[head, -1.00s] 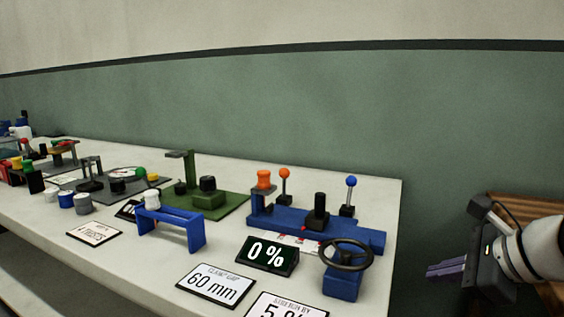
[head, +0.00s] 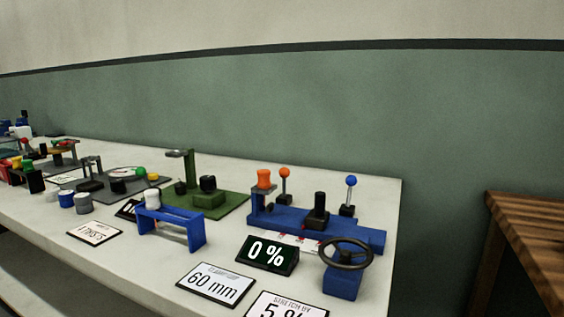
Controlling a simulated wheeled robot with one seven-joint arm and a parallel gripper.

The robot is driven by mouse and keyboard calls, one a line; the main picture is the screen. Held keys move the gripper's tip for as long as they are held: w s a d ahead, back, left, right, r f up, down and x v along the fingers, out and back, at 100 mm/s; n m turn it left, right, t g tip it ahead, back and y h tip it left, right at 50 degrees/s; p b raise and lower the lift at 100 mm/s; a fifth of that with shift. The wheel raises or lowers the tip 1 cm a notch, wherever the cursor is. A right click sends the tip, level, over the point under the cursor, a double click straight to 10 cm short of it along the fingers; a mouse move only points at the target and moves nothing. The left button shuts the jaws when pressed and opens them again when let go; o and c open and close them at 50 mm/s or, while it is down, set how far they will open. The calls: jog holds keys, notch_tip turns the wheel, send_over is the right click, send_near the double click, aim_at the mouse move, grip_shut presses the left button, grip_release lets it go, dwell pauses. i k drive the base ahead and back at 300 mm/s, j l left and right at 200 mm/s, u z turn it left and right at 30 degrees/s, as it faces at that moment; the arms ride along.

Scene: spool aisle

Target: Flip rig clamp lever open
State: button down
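A blue rig (head: 365,235) stands at the right end of the white table in the head view. It carries a lever with an orange ball (head: 285,173) and a lever with a blue ball (head: 351,181), both roughly upright. Which of them is the clamp lever I cannot tell for sure. An orange spool-like piece (head: 264,179) sits on a grey bracket at the rig's left end. A black block (head: 320,205) stands in its middle. A black handwheel (head: 346,254) is at its front right. My gripper is not in view.
A display reading 0 % (head: 267,255) and a 60 mm card (head: 214,284) lie in front of the rig. A blue frame (head: 170,228) and a green stand (head: 222,206) are to its left. A wooden table (head: 540,232) is at the right, across a gap.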

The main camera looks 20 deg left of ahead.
aim_at(284, 173)
jog(key=k+j+u, duration=0.1)
jog(key=j, duration=0.35)
jog(key=k+j+u, duration=0.15)
jog(key=j, duration=0.3)
jog(key=k+j+u, duration=0.1)
jog(key=j, duration=0.4)
jog(key=k+j+u, duration=0.1)
jog(key=j, duration=0.35)
